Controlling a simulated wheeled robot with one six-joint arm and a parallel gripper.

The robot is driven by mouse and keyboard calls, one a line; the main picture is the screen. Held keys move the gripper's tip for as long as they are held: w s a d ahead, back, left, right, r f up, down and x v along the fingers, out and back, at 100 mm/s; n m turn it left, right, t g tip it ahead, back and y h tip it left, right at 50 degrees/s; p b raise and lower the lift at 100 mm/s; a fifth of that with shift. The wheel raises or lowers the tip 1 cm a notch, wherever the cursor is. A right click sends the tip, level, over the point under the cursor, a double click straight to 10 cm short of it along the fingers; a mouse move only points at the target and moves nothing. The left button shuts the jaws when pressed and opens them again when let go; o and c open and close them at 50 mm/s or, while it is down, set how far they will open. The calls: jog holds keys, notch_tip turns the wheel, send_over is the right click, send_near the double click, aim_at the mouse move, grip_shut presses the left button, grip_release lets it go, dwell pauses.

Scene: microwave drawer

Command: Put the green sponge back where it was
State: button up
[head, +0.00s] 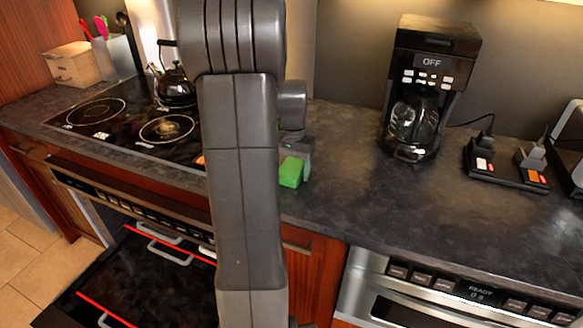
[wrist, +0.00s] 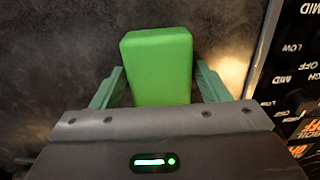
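The green sponge (head: 290,172) is at the counter's front part, just right of my arm in the head view. My gripper (head: 300,163) points down over it, with one finger visible at its right side. In the wrist view the sponge (wrist: 160,68) lies between the two green fingers of my gripper (wrist: 160,82). The fingers stand apart on either side of it, with narrow gaps showing. Its near end is hidden by the gripper body. I cannot tell whether either fingertip touches it.
The cooktop (head: 130,122) with a kettle (head: 176,84) is left of my arm. A coffee maker (head: 424,85) stands at the back right. A dark drawer (head: 150,280) is open at lower left; a microwave drawer (head: 440,300) is at lower right. The counter right of the sponge is clear.

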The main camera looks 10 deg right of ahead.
aim_at(291, 167)
jog(key=shift+o, duration=0.5)
jog(key=shift+r, duration=0.15)
jog(key=shift+r, duration=0.25)
notch_tip(291, 167, up, 12)
jog(key=shift+f+p, duration=0.2)
jog(key=shift+p, duration=0.1)
dwell(0.9)
